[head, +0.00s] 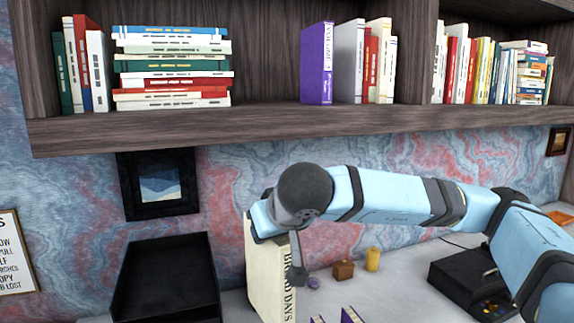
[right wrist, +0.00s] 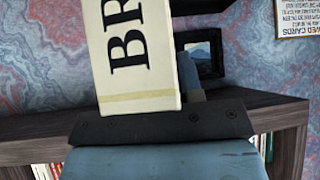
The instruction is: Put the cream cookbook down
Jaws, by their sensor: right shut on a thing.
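The cream cookbook (head: 265,278) is upright in the head view, its spine with dark lettering facing me. My right gripper (head: 277,242) is shut on its upper end, coming from above. The book's lower end runs out of the frame, so I cannot tell whether it touches the desk (head: 405,285). In the right wrist view the cookbook (right wrist: 135,55) stands out from the dark gripper edge (right wrist: 160,126), with large dark letters on its spine. My left gripper is not in view.
A black tray (head: 165,280) stands left of the cookbook. A brown block (head: 343,270), a yellow cylinder (head: 372,259) and purple items (head: 350,315) are to its right. A black box (head: 470,278) is further right. The bookshelf (head: 270,128) overhangs above my arm.

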